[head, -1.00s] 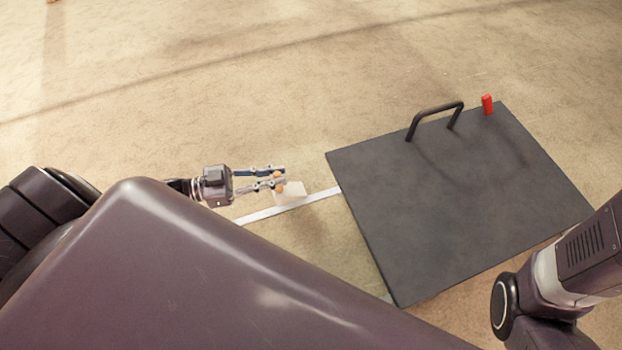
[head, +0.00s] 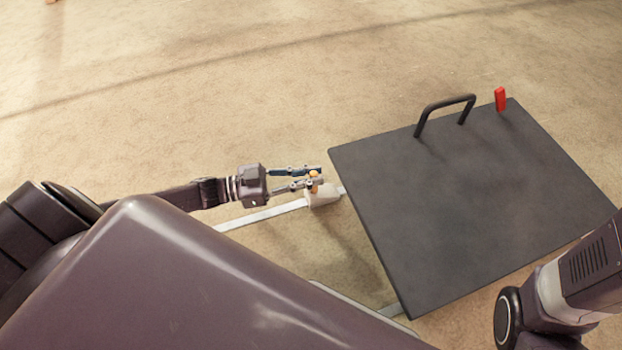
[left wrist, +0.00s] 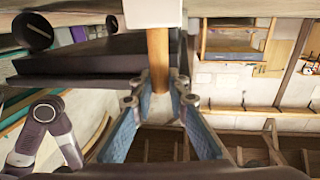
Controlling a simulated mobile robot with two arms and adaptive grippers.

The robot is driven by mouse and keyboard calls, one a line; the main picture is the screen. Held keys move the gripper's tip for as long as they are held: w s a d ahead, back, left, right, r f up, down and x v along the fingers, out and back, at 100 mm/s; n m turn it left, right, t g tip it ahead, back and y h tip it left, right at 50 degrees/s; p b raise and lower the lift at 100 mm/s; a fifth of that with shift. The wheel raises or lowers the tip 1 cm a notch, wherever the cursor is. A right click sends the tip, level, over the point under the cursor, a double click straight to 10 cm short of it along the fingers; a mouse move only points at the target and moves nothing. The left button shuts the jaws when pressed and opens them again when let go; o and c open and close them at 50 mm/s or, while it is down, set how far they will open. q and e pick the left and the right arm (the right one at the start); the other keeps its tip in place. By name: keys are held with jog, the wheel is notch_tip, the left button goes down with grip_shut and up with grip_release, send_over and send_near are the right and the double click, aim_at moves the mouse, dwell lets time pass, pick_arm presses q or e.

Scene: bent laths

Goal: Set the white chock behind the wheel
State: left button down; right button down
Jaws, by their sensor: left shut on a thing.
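The white chock (head: 322,196) is a pale block with a wooden peg handle (left wrist: 157,60). My left gripper (head: 317,178) is shut on that handle, and the block shows at the top of the left wrist view (left wrist: 153,14). The chock is close to the left edge of the dark cart deck (head: 470,200). The deck hides the wheels in the head view. In the left wrist view, which looks upside down, a dark round wheel (left wrist: 112,22) shows beside the chock, and another (left wrist: 33,32) farther left. Whether the chock touches a wheel or the floor, I cannot tell.
A black bar handle (head: 445,103) and a red upright piece (head: 500,99) stand at the deck's far edge. The floor beyond is clear.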

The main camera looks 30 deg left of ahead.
pick_arm(q)
jog(key=shift+r, duration=0.15)
jog(key=c, duration=1.9)
grip_release()
jog(key=shift+f, duration=0.2)
jog(key=shift+r, duration=0.1)
